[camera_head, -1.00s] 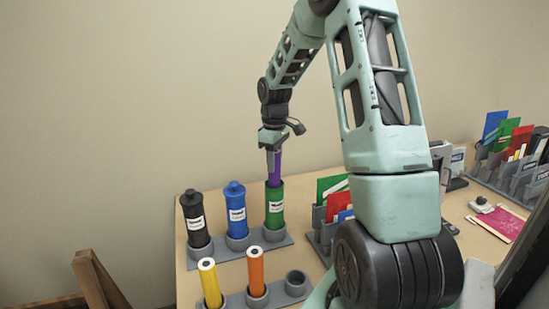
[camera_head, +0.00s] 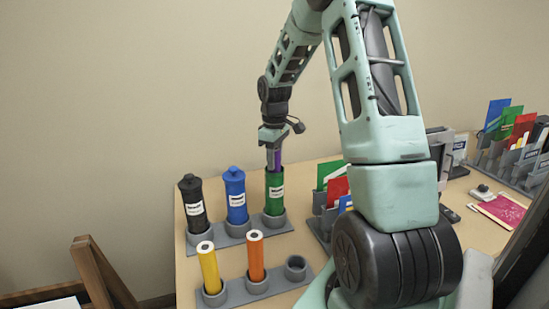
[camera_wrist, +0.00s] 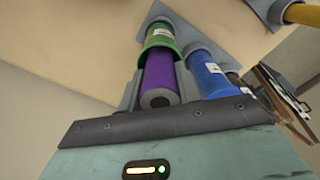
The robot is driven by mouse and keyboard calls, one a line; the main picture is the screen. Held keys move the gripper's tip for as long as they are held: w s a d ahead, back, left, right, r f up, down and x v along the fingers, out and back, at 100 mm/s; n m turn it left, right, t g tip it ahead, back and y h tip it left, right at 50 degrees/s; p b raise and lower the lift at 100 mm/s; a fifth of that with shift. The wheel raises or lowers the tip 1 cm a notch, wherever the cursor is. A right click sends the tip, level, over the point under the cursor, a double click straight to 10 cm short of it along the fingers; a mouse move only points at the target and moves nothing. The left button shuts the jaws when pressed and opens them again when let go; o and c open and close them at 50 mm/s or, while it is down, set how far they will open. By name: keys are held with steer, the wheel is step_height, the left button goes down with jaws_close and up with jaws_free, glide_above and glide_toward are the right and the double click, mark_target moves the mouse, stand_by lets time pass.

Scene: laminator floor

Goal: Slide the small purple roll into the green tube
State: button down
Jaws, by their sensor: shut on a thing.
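The small purple roll (camera_head: 272,160) is held upright in my gripper (camera_head: 273,160), which is shut on it above the green tube. The green tube (camera_head: 275,194) stands upright in a grey holder, with no cap on it. The lower part of the roll is inside the tube's mouth. In the wrist view, the purple roll (camera_wrist: 159,76) runs from between my fingers (camera_wrist: 160,90) into the green tube (camera_wrist: 160,36). How deep the hidden end reaches cannot be seen.
A capped blue tube (camera_head: 235,195) and a capped black tube (camera_head: 194,203) stand left of the green one. Yellow (camera_head: 209,267) and orange (camera_head: 256,256) rolls stand in a front holder (camera_head: 296,268) with an empty socket. File racks (camera_head: 322,222) stand to the right.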

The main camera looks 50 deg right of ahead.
steer(key=c, duration=0.9)
jaws_free()
step_height(320, 180, up, 17)
steer(key=b, duration=0.2)
steer(key=shift+r+b, duration=0.2)
steer(key=shift+b, duration=0.1)
steer(key=s+a+f+n, duration=0.1)
steer(key=a+f, duration=0.3)
steer(key=a, duration=1.1)
steer(key=s+a+f+n, duration=0.1)
steer(key=a+f+n, duration=0.15)
steer(key=a, duration=1.35)
steer(key=s+a+f, duration=0.3)
steer(key=s+a, duration=0.1)
steer(key=s, duration=0.3)
steer(key=s+a+f+n, duration=0.1)
steer(key=s+a+f, duration=0.2)
steer(key=s, duration=0.4)
steer(key=s+a+f, duration=0.3)
steer(key=s+a, duration=0.3)
steer(key=s, duration=0.1)
steer(key=shift+y, duration=0.3)
